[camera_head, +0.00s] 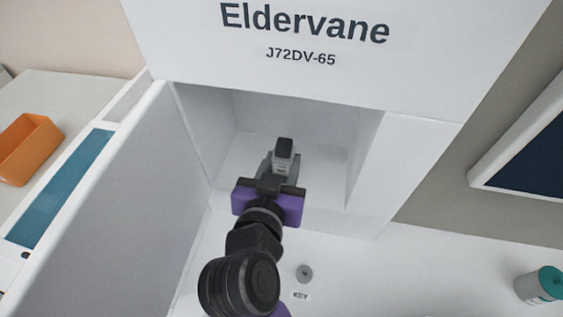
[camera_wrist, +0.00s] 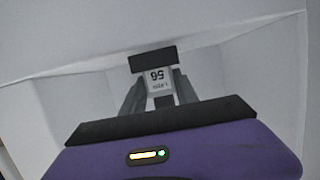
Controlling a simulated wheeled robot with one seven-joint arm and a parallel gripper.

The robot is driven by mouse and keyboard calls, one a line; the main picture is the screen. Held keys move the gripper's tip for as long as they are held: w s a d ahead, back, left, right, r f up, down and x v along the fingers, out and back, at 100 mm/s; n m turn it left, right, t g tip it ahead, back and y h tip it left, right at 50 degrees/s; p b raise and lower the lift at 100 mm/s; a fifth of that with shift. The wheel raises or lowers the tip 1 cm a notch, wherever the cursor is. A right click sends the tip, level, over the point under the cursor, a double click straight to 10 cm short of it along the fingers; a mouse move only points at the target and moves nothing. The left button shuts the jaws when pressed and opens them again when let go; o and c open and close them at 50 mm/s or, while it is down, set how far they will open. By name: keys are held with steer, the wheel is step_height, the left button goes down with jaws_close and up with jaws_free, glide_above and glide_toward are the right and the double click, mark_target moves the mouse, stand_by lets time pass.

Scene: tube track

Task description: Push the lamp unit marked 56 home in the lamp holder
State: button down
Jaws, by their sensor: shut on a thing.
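The lamp unit marked 56 (camera_wrist: 158,78) shows upside down in the wrist view, with a white label and a dark end block. In the head view the lamp unit (camera_head: 284,155) is a grey piece with a black top, inside the white recess. My gripper (camera_wrist: 153,100) has its grey fingers closed on both sides of the lamp unit. In the head view my gripper (camera_head: 268,170), with its purple body, reaches into the recess. I cannot make out the lamp holder or how the unit sits against it.
The white housing (camera_head: 300,85) marked Eldervane J72DV-65 has walls left and right of my arm. A small grey round piece (camera_head: 304,273) lies on the white surface in front. An orange bin (camera_head: 27,148) sits far left.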

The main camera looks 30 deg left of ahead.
steer(key=c, duration=0.9)
jaws_free()
steer(key=shift+o, duration=0.2)
steer(key=b+v, duration=0.1)
steer(key=v, duration=0.7)
steer(key=shift+f, duration=0.1)
